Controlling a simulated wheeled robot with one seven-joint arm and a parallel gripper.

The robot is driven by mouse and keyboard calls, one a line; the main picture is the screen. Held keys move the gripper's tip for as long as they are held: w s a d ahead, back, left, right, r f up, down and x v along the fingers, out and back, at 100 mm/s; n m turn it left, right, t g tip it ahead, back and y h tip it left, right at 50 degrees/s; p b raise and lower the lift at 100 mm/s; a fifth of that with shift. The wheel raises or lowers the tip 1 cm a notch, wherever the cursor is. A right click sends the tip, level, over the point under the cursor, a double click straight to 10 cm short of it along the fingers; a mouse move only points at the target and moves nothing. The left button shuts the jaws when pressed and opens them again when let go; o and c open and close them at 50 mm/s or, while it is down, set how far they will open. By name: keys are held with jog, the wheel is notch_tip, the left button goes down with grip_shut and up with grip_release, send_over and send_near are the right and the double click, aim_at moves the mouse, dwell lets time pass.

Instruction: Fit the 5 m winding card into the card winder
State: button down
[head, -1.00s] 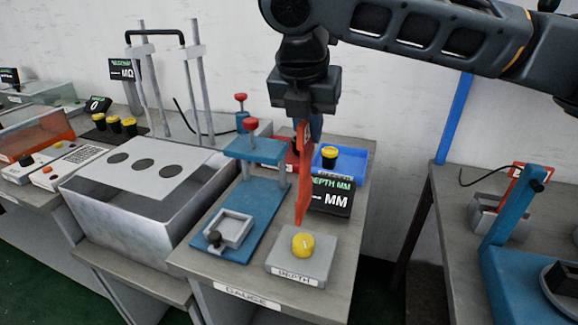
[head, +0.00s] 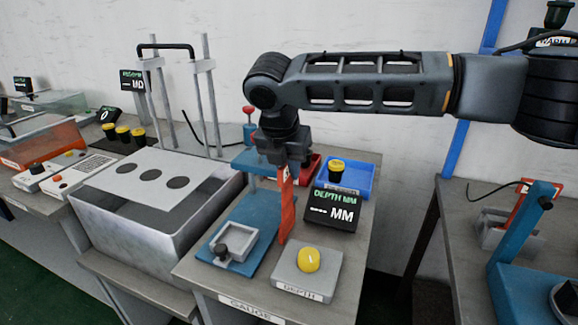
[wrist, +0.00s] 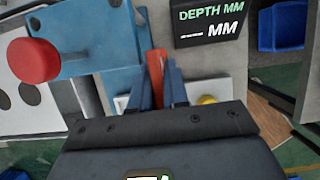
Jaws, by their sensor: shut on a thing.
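My gripper (head: 288,165) is shut on a long orange-red card (head: 286,212), which hangs down upright over the gauge bench. The card's lower end is just behind and left of the yellow button, beside the blue gauge stand; I cannot tell whether it touches anything. In the wrist view the card (wrist: 154,68) shows between my gripper's two fingers (wrist: 158,90). A blue machine (head: 530,262) with a dark round disc stands on the right bench, partly cut off. It may be the card winder, but no label on it is readable.
The gauge bench holds a blue stand with a red knob (wrist: 33,60), a depth display (head: 332,210), a grey button box (head: 305,282) and a blue bin (head: 362,181). A grey tank (head: 150,240) stands left. A floor gap separates the right bench (head: 450,215).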

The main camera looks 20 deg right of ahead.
jog(key=c, duration=1.1)
grip_release()
jog(key=shift+f, duration=0.1)
